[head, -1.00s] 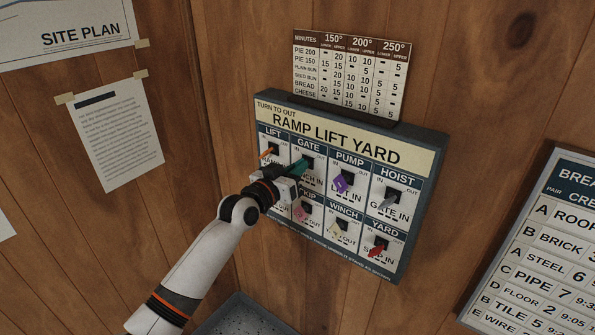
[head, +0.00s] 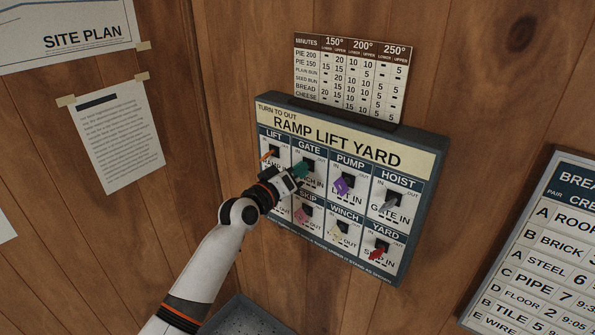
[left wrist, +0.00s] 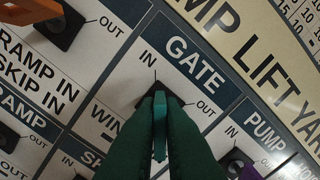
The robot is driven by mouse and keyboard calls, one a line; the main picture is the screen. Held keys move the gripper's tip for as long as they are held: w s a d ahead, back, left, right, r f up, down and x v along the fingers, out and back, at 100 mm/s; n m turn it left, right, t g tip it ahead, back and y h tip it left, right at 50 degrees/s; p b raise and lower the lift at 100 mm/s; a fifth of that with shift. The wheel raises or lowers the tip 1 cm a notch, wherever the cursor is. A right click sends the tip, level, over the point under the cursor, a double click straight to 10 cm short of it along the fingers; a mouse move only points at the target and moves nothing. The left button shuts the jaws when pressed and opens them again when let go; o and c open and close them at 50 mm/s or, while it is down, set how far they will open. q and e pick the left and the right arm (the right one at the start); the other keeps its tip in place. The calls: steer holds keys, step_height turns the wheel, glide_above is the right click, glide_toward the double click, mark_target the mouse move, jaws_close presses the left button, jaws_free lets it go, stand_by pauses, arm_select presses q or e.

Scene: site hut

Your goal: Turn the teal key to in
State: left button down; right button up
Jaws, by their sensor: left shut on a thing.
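The teal key (head: 301,169) sits in the GATE switch, in the top row of the RAMP LIFT YARD board (head: 436,170). My left gripper (head: 297,173) is at this switch and shut on the key. In the left wrist view, the teal key (left wrist: 160,126) shows as a narrow strip between my two dark green fingers. The key's strip points up the picture, roughly in line with the IN mark and apart from the OUT mark at right. My fingers hide part of the key and its black plate. My right gripper is not in view.
An orange key (head: 268,155) stands close at left under LIFT, and a purple key (head: 342,186) at right under PUMP. A pink key (head: 304,214) is below under SKIP.

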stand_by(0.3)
arm_select(q)
steer(key=c, duration=1.6)
jaws_free()
steer(key=shift+o, duration=0.2)
steer(key=shift+s+a, duration=0.1)
steer(key=b+v, duration=0.2)
steer(key=v, duration=0.9)
steer(key=shift+s+a, duration=0.2)
steer(key=shift+s, duration=0.15)
